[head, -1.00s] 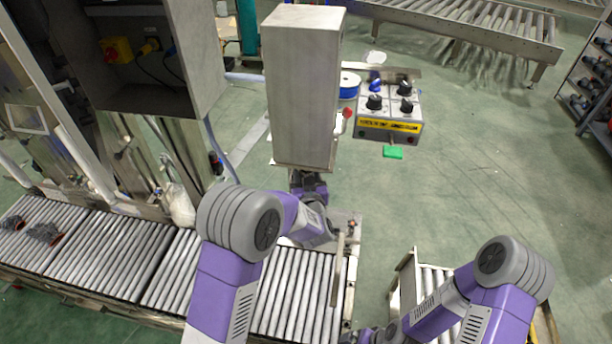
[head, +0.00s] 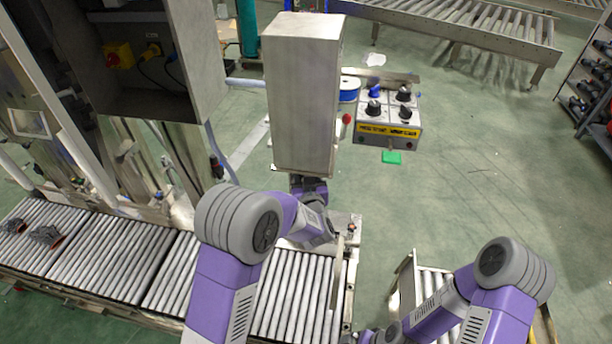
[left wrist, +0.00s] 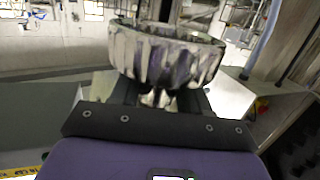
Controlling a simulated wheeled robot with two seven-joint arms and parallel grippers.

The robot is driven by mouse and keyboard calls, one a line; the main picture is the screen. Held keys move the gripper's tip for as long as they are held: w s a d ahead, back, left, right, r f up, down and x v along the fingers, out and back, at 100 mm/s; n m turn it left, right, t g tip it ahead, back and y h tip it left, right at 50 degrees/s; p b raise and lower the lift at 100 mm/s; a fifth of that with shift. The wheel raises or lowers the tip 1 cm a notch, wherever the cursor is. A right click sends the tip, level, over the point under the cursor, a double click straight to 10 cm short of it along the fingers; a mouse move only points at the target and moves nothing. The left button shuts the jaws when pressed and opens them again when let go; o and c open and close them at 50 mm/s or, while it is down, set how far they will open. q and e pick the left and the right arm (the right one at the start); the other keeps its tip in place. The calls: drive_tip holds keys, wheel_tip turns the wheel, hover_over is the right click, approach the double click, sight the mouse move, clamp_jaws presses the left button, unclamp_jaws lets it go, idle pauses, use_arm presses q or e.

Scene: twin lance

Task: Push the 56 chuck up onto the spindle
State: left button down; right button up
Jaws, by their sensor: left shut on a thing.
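The chuck (left wrist: 165,55) is a wide, shiny, ribbed metal ring in the left wrist view. My left gripper (left wrist: 160,98) is shut on it from below, and the chuck sits level above the fingers. A dark upright shaft (left wrist: 165,12), perhaps the spindle, shows above and behind the chuck. I cannot tell whether they touch. In the head view the tall grey housing (head: 303,95) hides the chuck and my left fingertips; only my left wrist shows below its lower edge. My right arm runs to the bottom edge, and its fingers are not seen.
Open green floor lies to the right.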

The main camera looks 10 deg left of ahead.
use_arm(q)
drive_tip(key=shift+r+p, duration=0.35)
drive_tip(key=shift+r, duration=0.3)
drive_tip(key=shift+c, duration=2.4)
unclamp_jaws()
drive_tip(key=shift+f, duration=0.2)
drive_tip(key=v, duration=0.8)
drive_tip(key=s+a+f+m+g+h, duration=0.1)
drive_tip(key=s+f+g+h, duration=0.2)
drive_tip(key=f, duration=0.7)
drive_tip(key=s+a+f+g+h, duration=0.15)
drive_tip(key=s+f+g, duration=0.25)
drive_tip(key=f, duration=0.6)
drive_tip(key=s+d+f+g+h, duration=0.1)
drive_tip(key=s+f+g, duration=0.3)
drive_tip(key=s, duration=0.6)
drive_tip(key=s+d+f+g+h, duration=0.1)
drive_tip(key=s+f+g+h, duration=0.3)
drive_tip(key=s, duration=0.6)
wheel_tip(320, 180, down, 3)
drive_tip(key=shift+s+d+r+p, duration=0.2)
drive_tip(key=shift+s+d+p, duration=0.15)
drive_tip(key=shift+p, duration=0.1)
